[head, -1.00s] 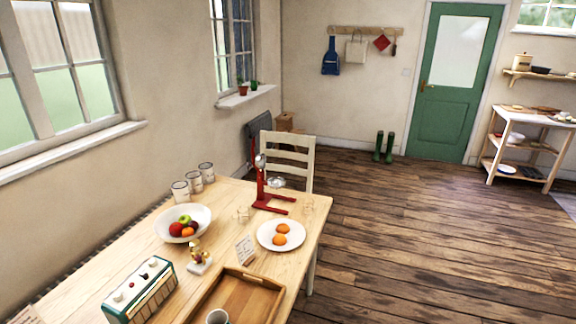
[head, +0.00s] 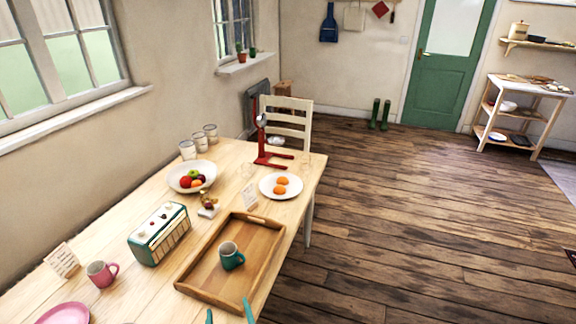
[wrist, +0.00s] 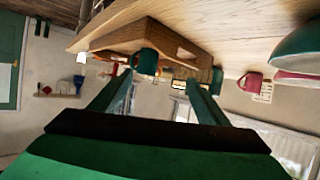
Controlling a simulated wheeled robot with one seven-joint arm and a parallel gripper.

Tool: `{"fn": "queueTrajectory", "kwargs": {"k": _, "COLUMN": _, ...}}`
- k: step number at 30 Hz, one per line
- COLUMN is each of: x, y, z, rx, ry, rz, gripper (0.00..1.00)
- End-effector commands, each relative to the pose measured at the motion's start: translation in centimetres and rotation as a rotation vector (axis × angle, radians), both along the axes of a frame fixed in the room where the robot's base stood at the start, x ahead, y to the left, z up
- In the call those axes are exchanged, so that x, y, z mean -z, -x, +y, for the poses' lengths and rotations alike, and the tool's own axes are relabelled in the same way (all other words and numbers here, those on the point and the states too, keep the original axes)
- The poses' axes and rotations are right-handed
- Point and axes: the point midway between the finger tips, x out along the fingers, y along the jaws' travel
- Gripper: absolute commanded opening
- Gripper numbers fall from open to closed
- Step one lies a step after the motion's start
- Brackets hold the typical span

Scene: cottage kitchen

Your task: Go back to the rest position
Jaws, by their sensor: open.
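My gripper (head: 228,314) shows only as two teal fingertips at the bottom edge of the head view, by the near edge of the table. In the wrist view my gripper (wrist: 155,92) has its two green fingers spread apart with nothing held between them. A teal mug (head: 231,256) stands upright in the wooden tray (head: 190,280), beyond the fingertips. The teal mug also shows in the wrist view (wrist: 146,62), past the fingers and apart from them. The rest of my arm is out of the head view.
The table (head: 130,225) also holds a pink mug (head: 102,273), a pink plate (head: 64,314), a radio (head: 158,234), a fruit bowl (head: 192,177), a plate of oranges (head: 281,187) and a red stand (head: 270,158). The wooden floor (head: 400,210) to the right is clear.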

Motion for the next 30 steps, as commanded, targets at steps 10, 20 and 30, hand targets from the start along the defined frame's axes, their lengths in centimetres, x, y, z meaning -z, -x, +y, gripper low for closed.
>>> {"fn": "queueTrajectory", "kwargs": {"k": 10, "x": 2.5, "y": 3.5, "z": -3.2, "rx": 0.04, "ry": 0.0, "rz": -0.015, "gripper": 0.69}}
{"fn": "queueTrajectory", "kwargs": {"k": 20, "x": 5.1, "y": 10.9, "z": -8.9, "rx": 0.123, "ry": -0.009, "rz": -0.048, "gripper": 0.69}}
{"fn": "queueTrajectory", "kwargs": {"k": 30, "x": 5.0, "y": 20.6, "z": -13.4, "rx": 0.219, "ry": -0.029, "rz": -0.088, "gripper": 0.69}}
